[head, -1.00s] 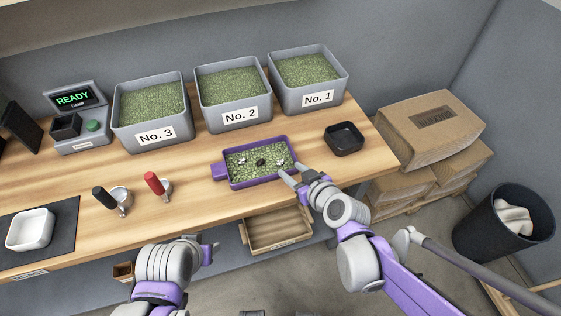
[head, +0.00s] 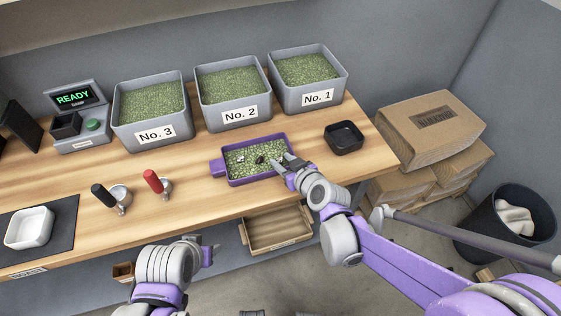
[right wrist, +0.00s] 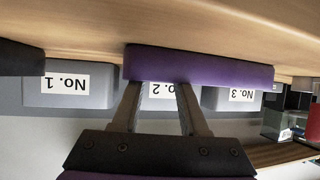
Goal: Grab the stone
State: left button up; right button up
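A purple tray (head: 222,170) of green beans sits on the bench. In it lie a dark lump (head: 260,160) near the middle and a small pale piece (head: 240,158) towards the left; I cannot tell which is the stone. My right gripper (head: 281,161) is open at the tray's right end, just right of the dark lump, and may hide part of the contents. In the right wrist view, the fingers (right wrist: 158,95) are apart with nothing between them, and the tray's side (right wrist: 200,66) is beyond. My left gripper (head: 213,252) is low in front of the bench, its opening unclear.
Black-handled (head: 104,196) and red-handled (head: 154,181) scoops lie left.

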jog(key=shift+s+a+f, duration=0.1)
jog(key=shift+s+f, duration=0.1)
jog(key=shift+f, duration=0.2)
grip_shut()
jog(key=shift+w, duration=0.1)
